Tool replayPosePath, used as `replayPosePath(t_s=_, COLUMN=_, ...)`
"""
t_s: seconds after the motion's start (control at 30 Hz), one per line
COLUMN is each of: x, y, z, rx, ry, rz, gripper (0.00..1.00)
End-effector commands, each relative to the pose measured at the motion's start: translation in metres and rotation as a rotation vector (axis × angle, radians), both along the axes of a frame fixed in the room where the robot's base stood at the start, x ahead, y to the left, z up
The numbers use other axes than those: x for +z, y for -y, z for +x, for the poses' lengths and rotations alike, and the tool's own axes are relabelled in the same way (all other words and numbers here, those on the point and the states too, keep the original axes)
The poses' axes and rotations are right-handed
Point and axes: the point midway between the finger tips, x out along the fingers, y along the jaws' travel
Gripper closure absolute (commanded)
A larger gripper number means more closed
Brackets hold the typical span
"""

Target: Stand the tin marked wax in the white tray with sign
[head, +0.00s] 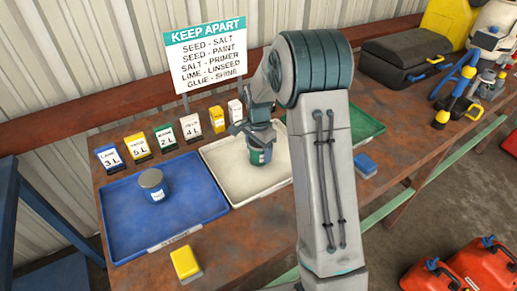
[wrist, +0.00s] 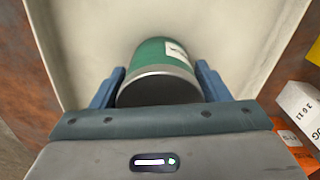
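The white tray (head: 222,170) lies in the middle of the bench, between a blue tray and a green one. A green tin (head: 260,156) with a grey metal end and a pale label is upright in or just above this tray. I cannot read its label. My gripper (head: 259,138) is over the tray with the tin between its fingers. In the wrist view the blue fingers (wrist: 160,84) press close on both sides of the green tin (wrist: 152,55), and the pale tray floor (wrist: 75,45) shows behind. I cannot tell whether the tin touches the tray floor.
The blue tray (head: 205,205) holds a grey-lidded tin (head: 152,184). The green tray (head: 367,128) is partly behind my arm. Small marked cards and packs (head: 166,138) line the back below the KEEP APART sign (head: 208,55). Yellow (head: 185,264) and blue (head: 366,164) blocks lie in front.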

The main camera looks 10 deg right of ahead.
Motion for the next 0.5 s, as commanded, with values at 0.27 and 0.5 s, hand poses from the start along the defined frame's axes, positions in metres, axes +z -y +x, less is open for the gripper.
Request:
replayPosePath(t_s=0.27, x=0.000, y=0.000, z=0.000, rx=0.000, ry=-0.001, rz=0.000, gripper=0.16)
replayPosePath(t_s=0.5, x=0.016, y=0.000, z=0.001, rx=0.000, ry=0.004, rz=0.000, gripper=0.16)
